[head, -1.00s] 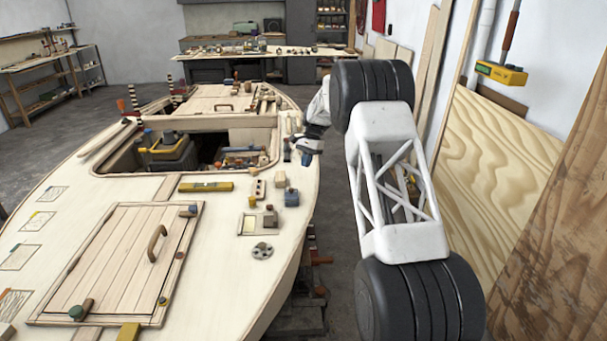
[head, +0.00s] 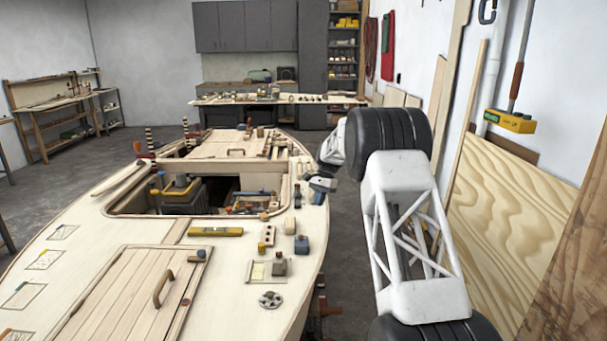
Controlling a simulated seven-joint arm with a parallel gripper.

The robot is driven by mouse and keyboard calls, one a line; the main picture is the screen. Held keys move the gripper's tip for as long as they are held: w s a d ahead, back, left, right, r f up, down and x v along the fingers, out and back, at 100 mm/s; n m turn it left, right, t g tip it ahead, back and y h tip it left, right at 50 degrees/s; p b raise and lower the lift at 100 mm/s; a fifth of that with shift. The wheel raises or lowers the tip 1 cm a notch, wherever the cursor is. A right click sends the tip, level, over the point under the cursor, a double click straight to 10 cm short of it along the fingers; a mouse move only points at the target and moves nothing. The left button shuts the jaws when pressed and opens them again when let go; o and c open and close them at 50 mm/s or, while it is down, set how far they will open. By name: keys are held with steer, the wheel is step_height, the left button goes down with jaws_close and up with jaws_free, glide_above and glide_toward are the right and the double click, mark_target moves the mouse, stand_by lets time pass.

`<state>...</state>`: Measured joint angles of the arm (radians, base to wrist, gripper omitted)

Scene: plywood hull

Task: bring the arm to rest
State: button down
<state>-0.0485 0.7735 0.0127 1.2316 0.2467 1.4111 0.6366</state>
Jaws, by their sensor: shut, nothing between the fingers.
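My arm reaches forward along the right side of the boat hull, with a white lattice link and black ribbed joints in the middle of the head view. At its far end my gripper (head: 322,184) is small and seen from behind, above or beside the hull's right edge. It is shut, and nothing shows in it. The fingertips are too small to make out clearly. A small blue item (head: 317,198) shows just below it; I cannot tell whether they touch.
The plywood deck (head: 225,265) carries a yellow level (head: 215,231), small blocks, a round metal fitting (head: 270,300) and a hatch with a handle (head: 163,288). An open cockpit holds a toolbox (head: 178,195). Plywood sheets (head: 510,225) lean on the right wall. Floor shows between hull and sheets.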

steer(key=s+d+r+n+t, duration=0.1)
steer(key=s+d+r, duration=0.1)
steer(key=s+r, duration=0.8)
steer(key=s+d+r+n+t+h, duration=0.15)
steer(key=s+r, duration=0.35)
steer(key=s, duration=0.8)
steer(key=s+d+r+n+t, duration=0.1)
steer(key=s+d+r, duration=0.2)
steer(key=s+r, duration=0.7)
steer(key=s+d+f+n, duration=0.1)
steer(key=s+f, duration=0.2)
steer(key=s, duration=1.1)
steer(key=s+d+f+n+t+h, duration=0.1)
steer(key=s+f, duration=0.2)
steer(key=s, duration=1.1)
steer(key=s+d+f+n+t, duration=0.1)
steer(key=s+f+n, duration=0.1)
steer(key=s, duration=1.1)
steer(key=shift+s+f, duration=0.4)
steer(key=shift+f, duration=0.1)
steer(key=shift+d, duration=0.1)
